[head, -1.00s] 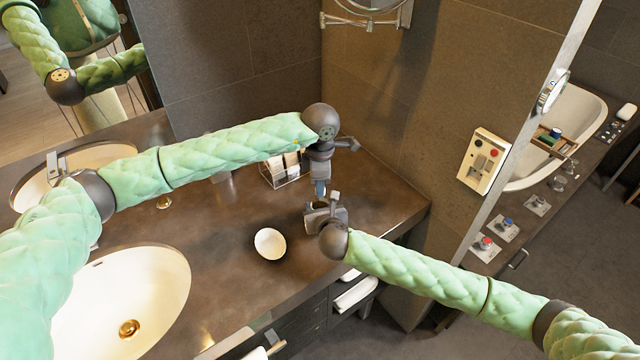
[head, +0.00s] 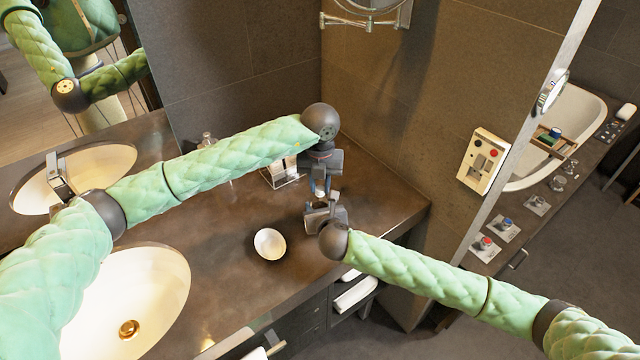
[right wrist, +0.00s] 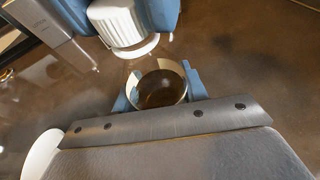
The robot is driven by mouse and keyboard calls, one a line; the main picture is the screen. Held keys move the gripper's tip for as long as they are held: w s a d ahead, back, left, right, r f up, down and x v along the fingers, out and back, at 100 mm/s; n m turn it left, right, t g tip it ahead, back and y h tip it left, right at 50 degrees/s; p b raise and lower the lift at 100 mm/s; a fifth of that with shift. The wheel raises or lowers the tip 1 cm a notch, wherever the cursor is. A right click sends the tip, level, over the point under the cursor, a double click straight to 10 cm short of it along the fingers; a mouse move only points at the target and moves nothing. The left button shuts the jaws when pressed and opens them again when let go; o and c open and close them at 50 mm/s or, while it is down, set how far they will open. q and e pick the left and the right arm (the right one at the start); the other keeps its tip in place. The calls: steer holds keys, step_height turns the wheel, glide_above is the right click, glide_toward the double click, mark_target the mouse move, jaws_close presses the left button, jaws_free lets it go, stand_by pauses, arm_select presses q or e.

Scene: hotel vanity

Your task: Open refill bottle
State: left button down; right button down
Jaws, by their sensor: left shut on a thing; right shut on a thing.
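My left gripper (head: 319,187) points down over the right part of the counter, shut on a white ribbed cap (right wrist: 118,22). The cap shows in the right wrist view between its blue fingers. My right gripper (right wrist: 158,98) is shut around the refill bottle (right wrist: 160,88), whose round mouth shows between its fingers with a dark brown inside. In that view the cap is apart from the mouth and off to its upper left. In the head view the right gripper (head: 322,212) is just below the left one and hides most of the bottle.
A white bowl (head: 270,243) stands on the dark counter (head: 225,260), left of the right gripper. A small holder (head: 281,174) stands behind, partly hidden by my left arm. A sink (head: 160,285) is at the left. The wall rises close behind at the right.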

mark_target(320, 188)
arm_select(q)
steer(key=n, duration=0.7)
arm_select(e)
steer(key=shift+s+a, duration=0.1)
arm_select(q)
steer(key=n, duration=0.6)
steer(key=shift+w+a+r, duration=0.1)
steer(key=shift+r, duration=0.1)
steer(key=shift+r, duration=0.4)
steer(key=shift+r, duration=0.65)
steer(key=shift+r, duration=1.9)
arm_select(e)
steer(key=c, duration=0.7)
jaws_free()
